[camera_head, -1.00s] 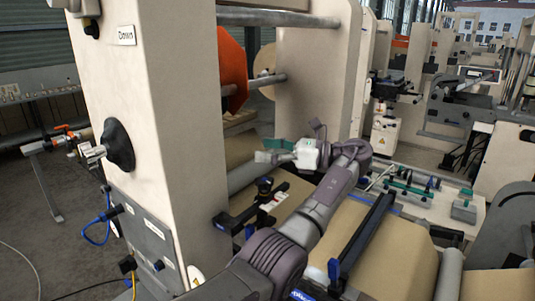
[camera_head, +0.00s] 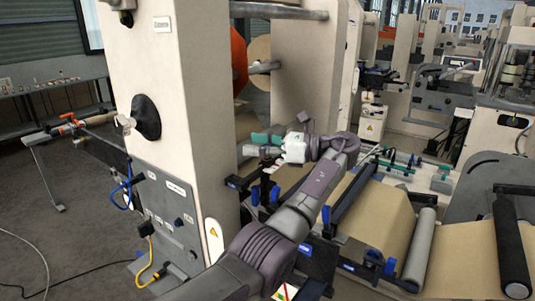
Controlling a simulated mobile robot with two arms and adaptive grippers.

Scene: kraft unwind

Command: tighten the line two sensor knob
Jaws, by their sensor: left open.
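My left gripper (camera_head: 263,145) has a white body with a teal finger and a grey finger. It points left, open and with nothing seen between its fingers, above the tan paper web beside the cream machine frame (camera_head: 180,120). Below it is a black sensor bracket (camera_head: 265,190) with blue knobs. The gripper appears apart from this bracket. Another blue knob (camera_head: 325,214) stands on a black bar (camera_head: 355,195) nearer the front. I cannot tell which knob belongs to line two. My right gripper is not in view.
A black round hub (camera_head: 146,117) juts from the frame's left face. Blue and yellow cables hang from the grey panel (camera_head: 160,200) below it. Rollers (camera_head: 420,248) and brown paper web (camera_head: 375,215) fill the right. Open floor (camera_head: 70,235) lies at left.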

